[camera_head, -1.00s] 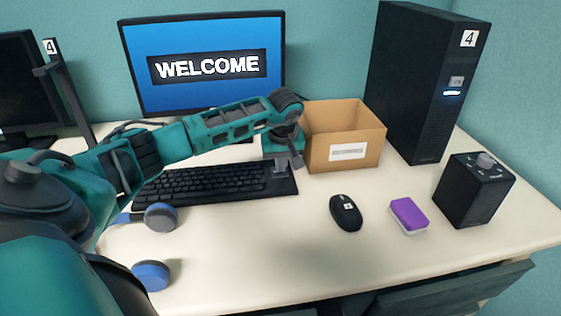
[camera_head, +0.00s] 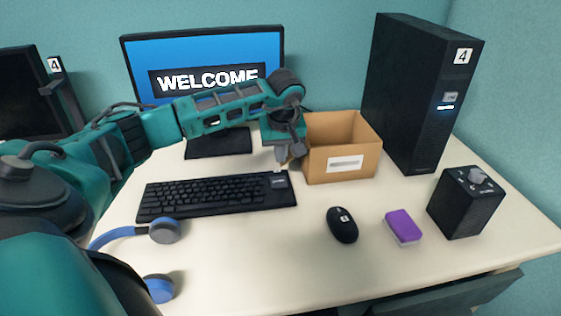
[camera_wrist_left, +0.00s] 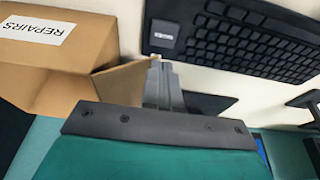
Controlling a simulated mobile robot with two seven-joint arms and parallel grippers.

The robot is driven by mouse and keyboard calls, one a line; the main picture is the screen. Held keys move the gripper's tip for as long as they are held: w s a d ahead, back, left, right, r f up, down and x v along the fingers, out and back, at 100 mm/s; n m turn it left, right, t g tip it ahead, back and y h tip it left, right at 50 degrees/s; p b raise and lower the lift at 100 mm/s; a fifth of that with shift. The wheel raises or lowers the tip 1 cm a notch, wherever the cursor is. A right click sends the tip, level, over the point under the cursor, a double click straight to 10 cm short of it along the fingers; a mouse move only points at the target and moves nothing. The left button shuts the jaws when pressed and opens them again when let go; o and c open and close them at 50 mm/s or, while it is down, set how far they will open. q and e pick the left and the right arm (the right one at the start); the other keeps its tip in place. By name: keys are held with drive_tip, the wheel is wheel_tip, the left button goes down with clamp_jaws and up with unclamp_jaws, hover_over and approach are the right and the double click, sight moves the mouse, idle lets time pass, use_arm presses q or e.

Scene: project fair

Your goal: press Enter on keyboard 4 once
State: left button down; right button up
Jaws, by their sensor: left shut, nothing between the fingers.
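The black keyboard (camera_head: 205,198) lies on the white desk in front of the monitor. It also shows in the left wrist view (camera_wrist_left: 245,38), with a pale label on its end panel; I cannot read single keys, so Enter cannot be picked out. My left gripper (camera_head: 280,167) is shut and empty, pointing down by the keyboard's far right corner and the cardboard box. In the left wrist view its fingertips (camera_wrist_left: 160,68) show beside the labelled end of the keyboard; I cannot tell their exact height. The monitor (camera_head: 205,65) reads WELCOME. My right gripper is not in view.
The cardboard box (camera_head: 365,165), labelled REPAIRS in the wrist view, stands close to the left gripper. A mouse (camera_head: 342,226), a purple sponge (camera_head: 403,225), a black knobbed box (camera_head: 463,208), a computer tower (camera_head: 412,95) marked 4 and blue headphones (camera_head: 165,231) share the desk.

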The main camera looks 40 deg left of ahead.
use_arm(q)
drive_tip(key=v, duration=0.5)
drive_tip(key=shift+r, duration=0.1)
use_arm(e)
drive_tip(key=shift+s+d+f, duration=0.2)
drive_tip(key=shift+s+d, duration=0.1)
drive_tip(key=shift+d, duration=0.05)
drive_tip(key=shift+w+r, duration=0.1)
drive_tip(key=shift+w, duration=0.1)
